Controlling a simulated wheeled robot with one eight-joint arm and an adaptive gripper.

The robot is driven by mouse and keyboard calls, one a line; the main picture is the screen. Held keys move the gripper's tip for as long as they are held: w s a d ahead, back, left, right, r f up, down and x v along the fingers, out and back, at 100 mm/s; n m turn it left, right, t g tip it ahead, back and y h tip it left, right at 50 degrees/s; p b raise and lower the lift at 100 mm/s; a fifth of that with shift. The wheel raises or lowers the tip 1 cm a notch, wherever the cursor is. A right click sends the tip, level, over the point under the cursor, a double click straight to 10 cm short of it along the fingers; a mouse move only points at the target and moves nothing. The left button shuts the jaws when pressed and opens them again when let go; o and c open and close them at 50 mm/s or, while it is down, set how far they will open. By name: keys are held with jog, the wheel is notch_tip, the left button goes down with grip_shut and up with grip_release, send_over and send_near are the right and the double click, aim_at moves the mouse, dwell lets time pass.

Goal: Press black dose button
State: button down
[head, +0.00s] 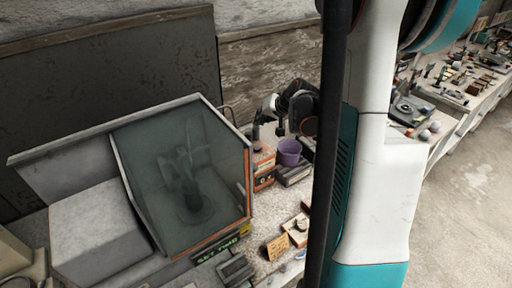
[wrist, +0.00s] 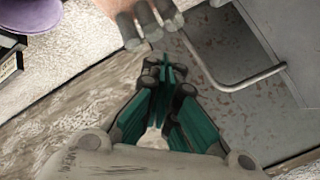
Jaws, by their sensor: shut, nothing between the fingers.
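I cannot make out a black dose button in either view. My gripper (wrist: 165,72) is shut and empty in the wrist view, its dark teal fingers together. Its tips are just below a group of blurred grey-brown rounded cylinders (wrist: 150,22) in the picture; I cannot tell whether they touch. In the head view my gripper (head: 265,115) is small and partly unclear, above the bench behind the hooded cabinet, with my column and arm hiding what lies to its right.
A glass-hooded cabinet (head: 180,170) fills the left. A purple cup (head: 289,152) and an orange box (head: 264,158) stand beside it. A bent metal handle (wrist: 240,85) lies right of my fingers.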

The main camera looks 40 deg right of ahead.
aim_at(259, 146)
notch_tip(259, 146, down, 9)
jog(key=b, duration=0.6)
jog(key=shift+r, duration=0.1)
dwell(1.4)
jog(key=shift+f+b, duration=0.4)
jog(key=shift+b, duration=0.25)
jog(key=shift+f+b, duration=0.5)
jog(key=shift+f, duration=0.05)
dwell(0.5)
jog(key=shift+r, duration=0.1)
jog(key=shift+r+p, duration=0.65)
jog(key=shift+r, duration=0.25)
jog(key=shift+r+p, duration=1.55)
jog(key=shift+r, duration=0.95)
